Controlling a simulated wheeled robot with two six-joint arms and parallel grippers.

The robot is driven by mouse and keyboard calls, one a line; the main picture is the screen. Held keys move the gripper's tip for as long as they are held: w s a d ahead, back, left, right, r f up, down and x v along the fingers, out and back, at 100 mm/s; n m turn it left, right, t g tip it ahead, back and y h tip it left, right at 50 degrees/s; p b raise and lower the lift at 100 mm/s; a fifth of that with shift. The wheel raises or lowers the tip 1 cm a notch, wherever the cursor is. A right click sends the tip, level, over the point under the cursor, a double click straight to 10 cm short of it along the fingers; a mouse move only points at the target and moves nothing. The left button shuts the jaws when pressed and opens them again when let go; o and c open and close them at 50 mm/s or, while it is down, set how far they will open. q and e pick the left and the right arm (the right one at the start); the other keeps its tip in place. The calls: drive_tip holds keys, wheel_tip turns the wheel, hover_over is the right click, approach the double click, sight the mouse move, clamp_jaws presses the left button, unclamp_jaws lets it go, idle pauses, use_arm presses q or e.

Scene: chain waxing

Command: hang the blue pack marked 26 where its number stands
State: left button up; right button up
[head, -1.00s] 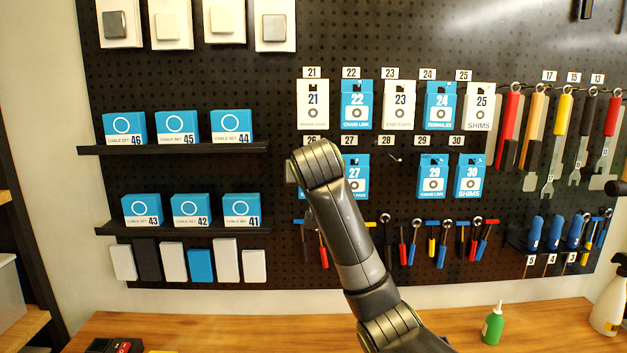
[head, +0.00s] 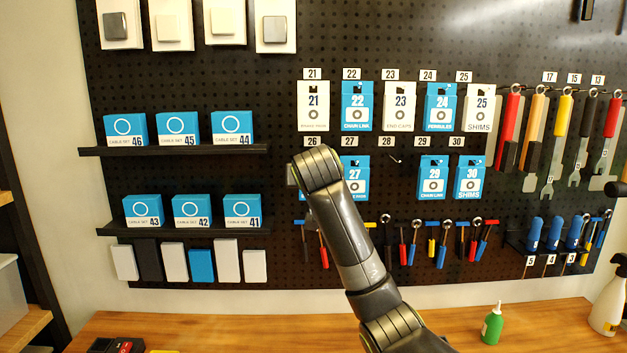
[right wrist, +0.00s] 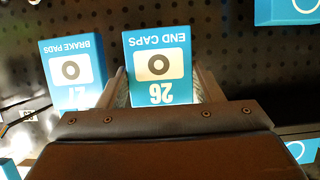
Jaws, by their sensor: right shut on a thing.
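The blue pack marked 26 (right wrist: 160,66), labelled END CAPS, shows upside down in the right wrist view. It sits between the two fingers of my right gripper (right wrist: 163,88), which is shut on it. In the head view my right arm stands in front of the board just below the number plate 26 (head: 312,142). I cannot tell whether the pack is on a hook. My left gripper is in neither view.
Blue pack 27 (head: 356,178) hangs close beside; it also shows in the right wrist view (right wrist: 72,72). White pack 21 (head: 313,105) hangs above. The hook under plate 28 (head: 394,160) is bare. Small tools (head: 322,250) hang below.

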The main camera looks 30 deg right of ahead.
drive_tip(key=o, duration=1.1)
drive_tip(key=shift+c, duration=0.2)
drive_tip(key=p+v, duration=1)
drive_tip(key=v, duration=0.7)
drive_tip(key=shift+s, duration=0.15)
